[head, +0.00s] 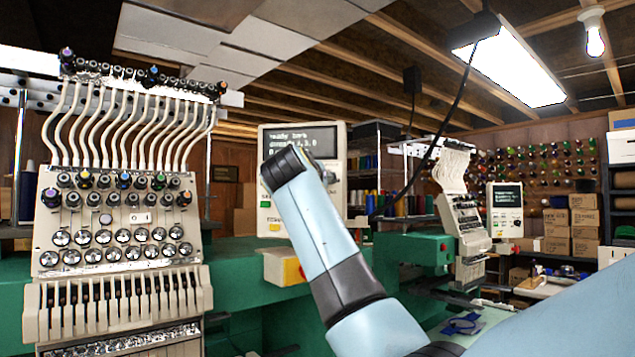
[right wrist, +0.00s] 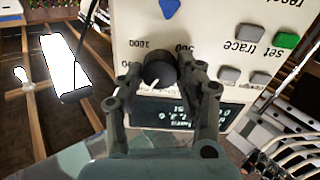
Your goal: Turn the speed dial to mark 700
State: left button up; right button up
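The black speed dial (right wrist: 159,69) sits on the cream control panel (right wrist: 225,50), which appears upside down in the right wrist view. Its white pointer line points down and to the left in that picture. A printed 1000 shows beside the dial; other marks are partly covered by the fingers. My right gripper (right wrist: 162,76) has one finger on each side of the dial, close against it. In the head view my right arm hides the dial and gripper in front of the panel (head: 336,190). My left gripper is not in view.
The panel has a dark screen (head: 318,140) with text and several buttons, one of them green (right wrist: 286,40). A multi-needle embroidery head (head: 120,200) stands at left. A second machine (head: 465,225) stands behind at right.

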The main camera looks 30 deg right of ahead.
jog(key=c, duration=0.6)
jog(key=shift+o, duration=0.2)
jog(key=shift+n, duration=0.3)
jog(key=shift+n+p, duration=3.35)
jog(key=shift+n, duration=1.55)
jog(key=shift+f, duration=0.1)
jog(key=o, duration=1.1)
jog(key=shift+a, duration=0.1)
jog(key=shift+o, duration=0.2)
